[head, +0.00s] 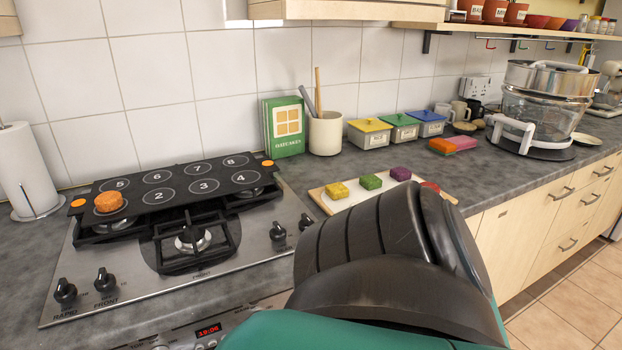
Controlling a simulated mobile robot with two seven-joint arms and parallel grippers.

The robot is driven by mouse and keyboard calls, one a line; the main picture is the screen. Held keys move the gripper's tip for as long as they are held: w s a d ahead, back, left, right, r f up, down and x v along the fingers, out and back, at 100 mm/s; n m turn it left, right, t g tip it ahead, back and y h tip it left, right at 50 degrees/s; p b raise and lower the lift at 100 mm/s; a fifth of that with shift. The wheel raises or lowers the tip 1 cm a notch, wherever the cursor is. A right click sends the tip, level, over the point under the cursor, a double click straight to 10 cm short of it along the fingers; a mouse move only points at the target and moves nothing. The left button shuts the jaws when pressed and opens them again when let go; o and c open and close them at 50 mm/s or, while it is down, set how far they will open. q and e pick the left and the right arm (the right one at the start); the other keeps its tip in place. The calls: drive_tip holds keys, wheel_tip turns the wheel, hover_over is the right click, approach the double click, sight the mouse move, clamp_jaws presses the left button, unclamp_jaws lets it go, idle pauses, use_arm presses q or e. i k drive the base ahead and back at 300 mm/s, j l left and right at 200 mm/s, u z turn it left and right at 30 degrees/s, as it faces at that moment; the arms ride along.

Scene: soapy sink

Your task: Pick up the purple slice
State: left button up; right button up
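The purple slice (400,173) is a small purple block on a pale board (328,203) on the grey worktop. It is the third in a row, after a yellow slice (337,190) and a green slice (371,182). A red slice (431,186) lies to its right and is partly hidden by my arm. A dark and green link of one of my arms fills the lower middle of the head view and covers the near part of the board. Neither gripper shows.
A gas hob (270,262) carries a numbered black plate (225,186) with an orange slice (109,202) on it. Some worktop right of the board is clear.

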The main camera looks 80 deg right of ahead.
sight(400, 174)
drive_tip(key=z, duration=2.8)
